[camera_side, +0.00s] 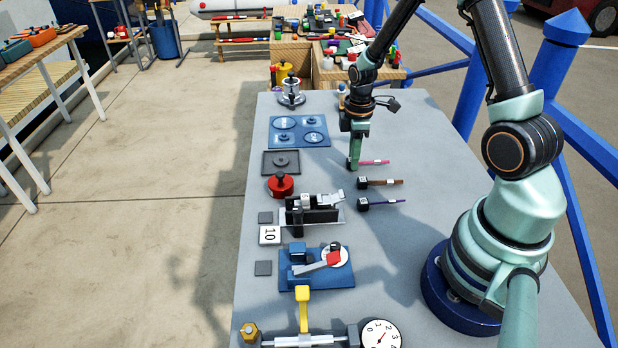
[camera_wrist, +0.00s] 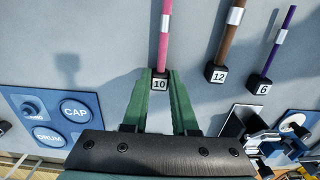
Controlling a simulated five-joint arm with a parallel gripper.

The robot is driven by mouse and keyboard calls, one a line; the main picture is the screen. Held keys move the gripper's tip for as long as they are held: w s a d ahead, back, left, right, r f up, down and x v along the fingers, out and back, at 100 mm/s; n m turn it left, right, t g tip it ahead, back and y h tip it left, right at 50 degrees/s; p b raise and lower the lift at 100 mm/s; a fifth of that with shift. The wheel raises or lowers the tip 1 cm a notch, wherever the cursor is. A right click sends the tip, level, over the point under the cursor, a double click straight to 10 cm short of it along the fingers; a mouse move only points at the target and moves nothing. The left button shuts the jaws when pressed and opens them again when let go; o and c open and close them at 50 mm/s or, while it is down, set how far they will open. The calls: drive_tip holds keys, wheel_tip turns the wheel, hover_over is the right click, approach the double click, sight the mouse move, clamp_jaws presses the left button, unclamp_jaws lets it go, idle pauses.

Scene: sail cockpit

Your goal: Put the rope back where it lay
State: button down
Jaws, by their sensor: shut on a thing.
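My gripper (camera_side: 353,164) is shut on the black end block marked 10 of the pink rope (camera_side: 375,162). In the wrist view the green fingers (camera_wrist: 159,76) stand on both sides of that block, and the pink rope (camera_wrist: 165,35) runs straight away from it with a white band. The rope is level and at or close to the table top; I cannot tell whether it touches. The brown rope (camera_side: 386,182), marked 12, and the purple rope (camera_side: 388,202), marked 6, lie parallel beside it.
Left of my gripper are a blue plate (camera_side: 318,143) with round discs, marked CAP and DRUM in the wrist view, a grey tray (camera_side: 268,170) and a red weight (camera_side: 281,186). Bare grey table (camera_side: 440,205) lies right of the ropes.

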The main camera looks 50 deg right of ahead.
drive_tip(key=shift+f, duration=0.1)
drive_tip(key=c, duration=0.7)
unclamp_jaws()
wheel_tip(320, 180, up, 12)
drive_tip(key=s+a+r+m+t, duration=0.2)
drive_tip(key=s+a+r+m, duration=0.1)
drive_tip(key=a+r, duration=0.3)
drive_tip(key=s+a+r+m+t, duration=0.3)
drive_tip(key=a+r+m, duration=0.3)
drive_tip(key=a, duration=0.2)
drive_tip(key=shift+s+r+t, duration=0.2)
drive_tip(key=shift+s+t, duration=0.1)
drive_tip(key=shift+s, duration=0.45)
